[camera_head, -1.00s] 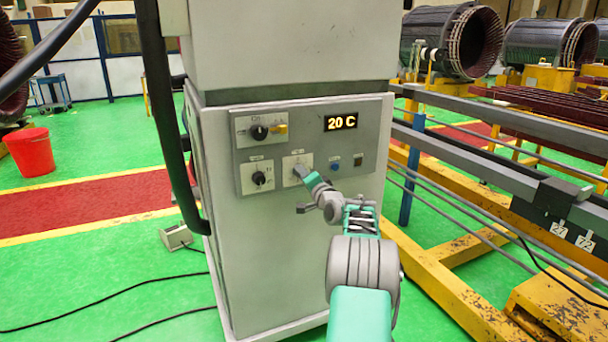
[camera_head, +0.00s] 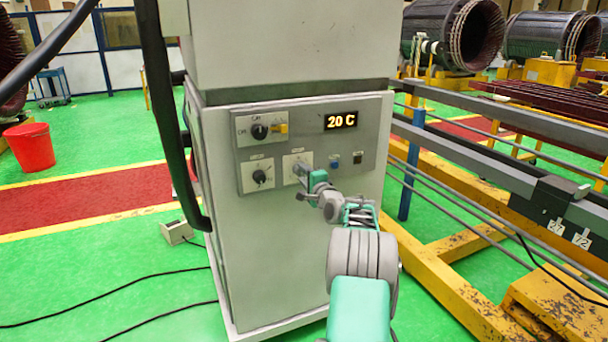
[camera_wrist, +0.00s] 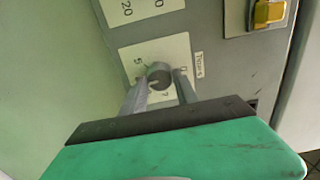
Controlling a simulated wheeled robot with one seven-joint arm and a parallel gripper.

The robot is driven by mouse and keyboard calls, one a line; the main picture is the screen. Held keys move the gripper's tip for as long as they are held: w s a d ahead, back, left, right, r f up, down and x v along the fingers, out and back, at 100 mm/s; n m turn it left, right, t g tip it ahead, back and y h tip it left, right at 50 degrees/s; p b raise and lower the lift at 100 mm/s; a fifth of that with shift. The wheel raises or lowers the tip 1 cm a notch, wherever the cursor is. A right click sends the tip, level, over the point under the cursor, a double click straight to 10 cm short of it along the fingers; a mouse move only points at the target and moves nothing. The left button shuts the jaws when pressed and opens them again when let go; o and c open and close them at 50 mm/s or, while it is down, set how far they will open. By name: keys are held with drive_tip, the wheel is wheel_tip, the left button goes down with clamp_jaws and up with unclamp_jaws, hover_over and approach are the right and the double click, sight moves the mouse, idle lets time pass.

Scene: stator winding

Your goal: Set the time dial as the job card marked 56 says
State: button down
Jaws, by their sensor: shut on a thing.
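The time dial (camera_wrist: 159,74) is a round grey knob on a white plate with printed figures, with a label beside it that seems to read "Timer s". My gripper (camera_wrist: 160,90) has one finger on each side of this knob and is shut on it. In the head view my gripper (camera_head: 302,172) is at the lower right plate (camera_head: 291,160) of the control panel and covers most of the knob. The dial's exact setting cannot be read. No card marked 56 shows.
The panel also has a lower left dial (camera_head: 260,177), an upper black knob (camera_head: 260,131), a yellow switch (camera_head: 281,128), a blue button (camera_head: 333,163) and a display (camera_head: 341,121) reading "20 C". Cards 27 (camera_head: 556,227) and 72 (camera_head: 582,238) hang on the right rail.

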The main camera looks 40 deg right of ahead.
drive_tip(key=c, duration=0.9)
unclamp_jaws()
drive_tip(key=shift+c, duration=0.2)
drive_tip(key=v, duration=0.7)
drive_tip(key=shift+s+b, duration=0.35)
drive_tip(key=shift+s, duration=0.05)
drive_tip(key=shift+a, duration=0.15)
